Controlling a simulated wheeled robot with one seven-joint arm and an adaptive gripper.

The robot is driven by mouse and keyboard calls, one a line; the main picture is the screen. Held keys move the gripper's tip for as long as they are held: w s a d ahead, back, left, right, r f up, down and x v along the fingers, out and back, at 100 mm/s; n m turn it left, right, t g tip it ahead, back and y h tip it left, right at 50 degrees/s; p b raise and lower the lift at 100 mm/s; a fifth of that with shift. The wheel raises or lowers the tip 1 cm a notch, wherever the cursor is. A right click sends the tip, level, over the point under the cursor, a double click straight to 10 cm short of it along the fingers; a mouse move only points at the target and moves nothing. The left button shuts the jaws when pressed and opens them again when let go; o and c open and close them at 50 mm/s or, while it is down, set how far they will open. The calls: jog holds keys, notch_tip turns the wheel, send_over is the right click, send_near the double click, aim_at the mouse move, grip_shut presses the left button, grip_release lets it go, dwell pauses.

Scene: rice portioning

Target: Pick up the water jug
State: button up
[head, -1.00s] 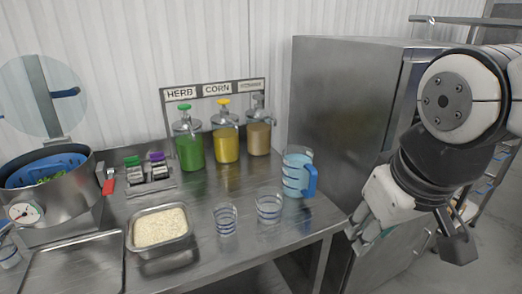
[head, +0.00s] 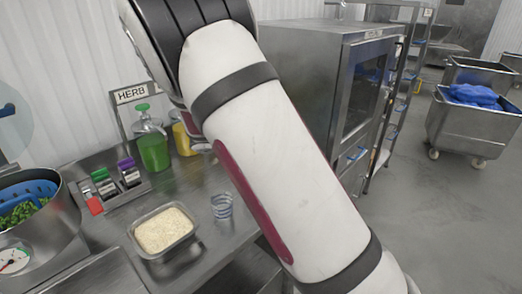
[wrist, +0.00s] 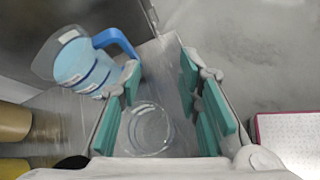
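The water jug (wrist: 82,66), clear with blue liquid and a blue handle, stands at the upper left of the wrist view. My gripper (wrist: 160,98) is open and empty, its teal finger pads apart. The jug is to the left of the fingers, with its handle reaching towards the left finger. I cannot tell whether they touch. In the head view my own arm hides the jug and the gripper.
A clear measuring cup (wrist: 150,128) shows between the fingers, below them on the steel table. Dispensers, including a green one (head: 153,152), stand behind. A steel cabinet (head: 300,60) is further back.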

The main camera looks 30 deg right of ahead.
jog(key=w+f+n+t+h, duration=0.2)
jog(key=w+f+n, duration=0.1)
jog(key=w+n, duration=0.2)
jog(key=p+x, duration=0.2)
jog(key=x, duration=1.1)
jog(key=shift+a+f, duration=0.1)
grip_shut()
jog(key=shift+w, duration=0.1)
